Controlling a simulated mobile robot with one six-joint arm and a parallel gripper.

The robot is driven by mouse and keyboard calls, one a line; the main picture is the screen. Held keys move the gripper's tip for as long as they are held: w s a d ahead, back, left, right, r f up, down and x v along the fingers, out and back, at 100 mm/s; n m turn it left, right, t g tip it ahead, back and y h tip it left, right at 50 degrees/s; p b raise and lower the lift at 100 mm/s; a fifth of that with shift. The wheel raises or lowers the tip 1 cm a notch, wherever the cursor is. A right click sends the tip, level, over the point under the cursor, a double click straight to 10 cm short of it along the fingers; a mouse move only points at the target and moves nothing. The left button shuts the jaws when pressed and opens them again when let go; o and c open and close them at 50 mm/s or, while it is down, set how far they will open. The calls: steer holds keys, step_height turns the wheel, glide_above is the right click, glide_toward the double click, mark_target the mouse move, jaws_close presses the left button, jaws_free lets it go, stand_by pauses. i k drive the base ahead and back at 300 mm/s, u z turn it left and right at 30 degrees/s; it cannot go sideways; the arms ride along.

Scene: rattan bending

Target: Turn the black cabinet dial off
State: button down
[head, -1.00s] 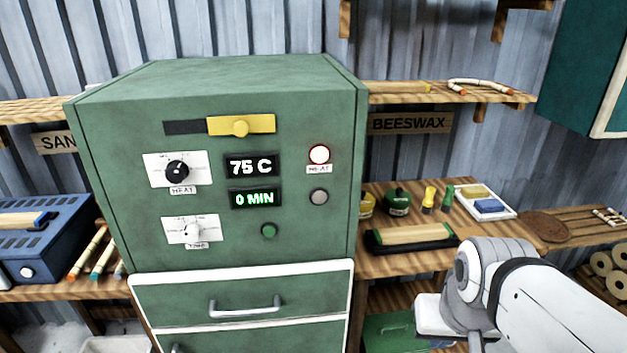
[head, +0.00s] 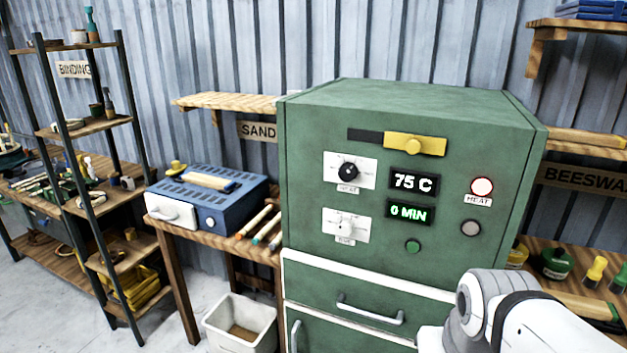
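The black dial (head: 348,172) sits on a white plate marked HEAT, on the upper left of the front of the green cabinet (head: 300,215). A white dial (head: 343,226) on a second plate is below it. The displays beside them read 75 C (head: 414,181) and 0 MIN (head: 408,212). A round lamp (head: 482,186) labelled HEAT is pale with a red rim at the right. Part of my arm shows at the lower right, in front of the cabinet's drawers. My gripper is not in view.
A blue box (head: 208,195) stands on a wooden bench left of the cabinet, with several coloured-tip sticks (head: 258,222) beside it. A white bin (head: 240,322) is on the floor below. A tall shelf (head: 85,128) stands at the left. Open floor lies at the lower left.

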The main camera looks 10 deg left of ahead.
mark_target(347, 171)
steer(key=z, duration=1.75)
steer(key=k, duration=1.35)
steer(key=u, duration=0.65)
steer(key=i, duration=1)
steer(key=u, duration=0.1)
